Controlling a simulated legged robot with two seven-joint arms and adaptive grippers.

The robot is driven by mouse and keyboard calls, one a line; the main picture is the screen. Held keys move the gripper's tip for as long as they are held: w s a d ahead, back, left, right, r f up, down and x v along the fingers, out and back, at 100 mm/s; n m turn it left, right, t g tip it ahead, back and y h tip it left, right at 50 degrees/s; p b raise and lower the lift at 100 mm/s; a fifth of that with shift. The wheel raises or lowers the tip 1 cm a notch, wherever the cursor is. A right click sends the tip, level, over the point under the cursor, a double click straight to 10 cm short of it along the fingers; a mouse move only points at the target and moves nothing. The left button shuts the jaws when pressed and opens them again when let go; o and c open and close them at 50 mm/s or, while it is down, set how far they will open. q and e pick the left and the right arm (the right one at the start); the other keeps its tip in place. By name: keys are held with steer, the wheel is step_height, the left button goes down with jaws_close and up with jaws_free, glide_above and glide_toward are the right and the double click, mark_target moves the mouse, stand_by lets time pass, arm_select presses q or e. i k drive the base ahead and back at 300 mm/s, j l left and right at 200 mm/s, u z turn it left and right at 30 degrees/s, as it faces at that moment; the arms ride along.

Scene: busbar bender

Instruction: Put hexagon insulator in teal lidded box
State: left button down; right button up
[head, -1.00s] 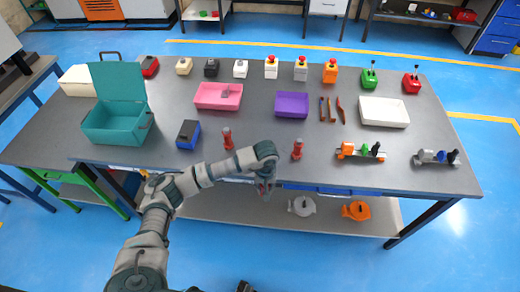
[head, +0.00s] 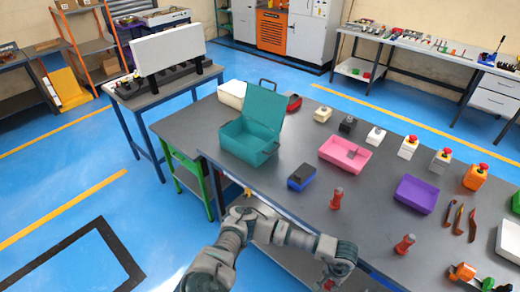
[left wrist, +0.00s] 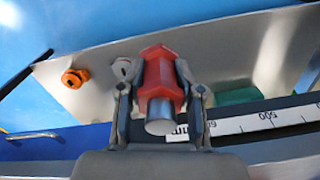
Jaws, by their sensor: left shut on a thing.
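The hexagon insulator (left wrist: 160,82) is red with a grey metal end. My left gripper (left wrist: 158,76) is shut around it in the left wrist view. In the head view my left gripper (head: 331,281) is at the bottom, by the table's front edge, with a bit of red showing at its fingers. The teal lidded box (head: 238,146) stands at the table's left end, up and left of the gripper, with its lid (head: 268,108) raised. The box's inside is partly visible and I see nothing in it. My right gripper is not in view.
Two red insulators (head: 336,199) (head: 405,244) stand upright near the table's front edge. A blue and black block (head: 301,177) lies between them and the box. A pink tray (head: 333,155) and a purple tray (head: 404,197) lie behind. A white ruler (left wrist: 250,124) runs along the table edge.

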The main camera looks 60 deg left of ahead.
mark_target(249, 146)
steer(key=j, duration=0.4)
steer(key=k+j+z, duration=0.1)
steer(key=j, duration=0.25)
steer(key=k+j, duration=0.15)
steer(key=j, duration=0.25)
steer(key=j+z, duration=0.1)
steer(key=j, duration=0.25)
steer(key=k+j, duration=0.15)
steer(key=j, duration=0.2)
steer(key=j+z, duration=0.05)
